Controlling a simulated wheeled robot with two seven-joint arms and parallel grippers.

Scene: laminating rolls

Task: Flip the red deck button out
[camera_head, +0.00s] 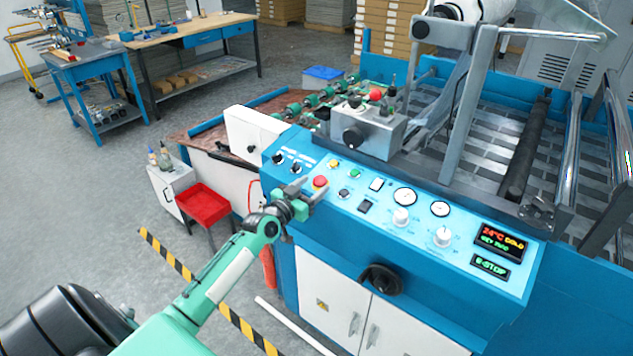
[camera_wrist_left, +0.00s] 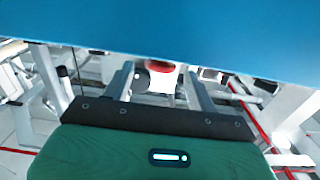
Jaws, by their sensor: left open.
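The red deck button (camera_head: 320,182) sits on a yellow base at the left part of the light-blue control panel (camera_head: 375,215). My left gripper (camera_head: 312,189) reaches in from the lower left, with its fingertips close beside the button. In the left wrist view the red button (camera_wrist_left: 160,66) shows between the two spread fingers of the left gripper (camera_wrist_left: 162,88), partly cut off by a blue surface. The jaws are open; I cannot tell whether a finger touches the button. The lower display (camera_head: 490,267) shows green "E-STOP" lettering. My right gripper is not in view.
Small buttons, gauges and knobs (camera_head: 401,216) crowd the panel right of the red button. A grey control box (camera_head: 367,128) with another red button (camera_head: 376,95) stands behind. A red tray (camera_head: 203,204) stands at left.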

